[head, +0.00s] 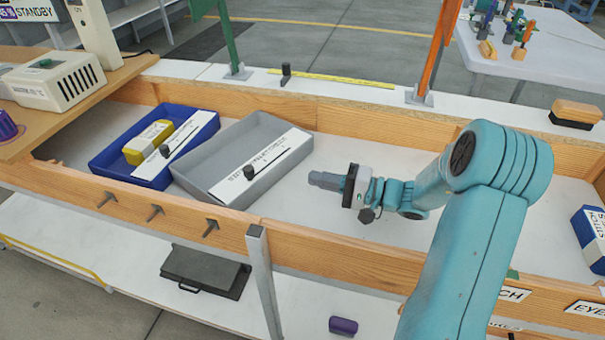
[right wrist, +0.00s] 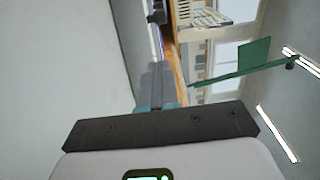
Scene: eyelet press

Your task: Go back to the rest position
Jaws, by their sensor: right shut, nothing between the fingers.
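My right gripper (head: 318,179) is shut and empty. It hangs over the white floor of the wooden-walled bench (head: 330,225), pointing left, to the right of the grey tray and apart from it. In the right wrist view its closed fingers (right wrist: 156,88) show beyond the dark bar. My left gripper is in neither view.
A grey tray (head: 285,187) and a blue tray (head: 107,168) with a yellow block (head: 136,152) stand left on the bench. A blue-and-white box (head: 588,238) is at the right. Green (head: 229,40) and orange (head: 432,50) posts rise behind. The bench middle is clear.

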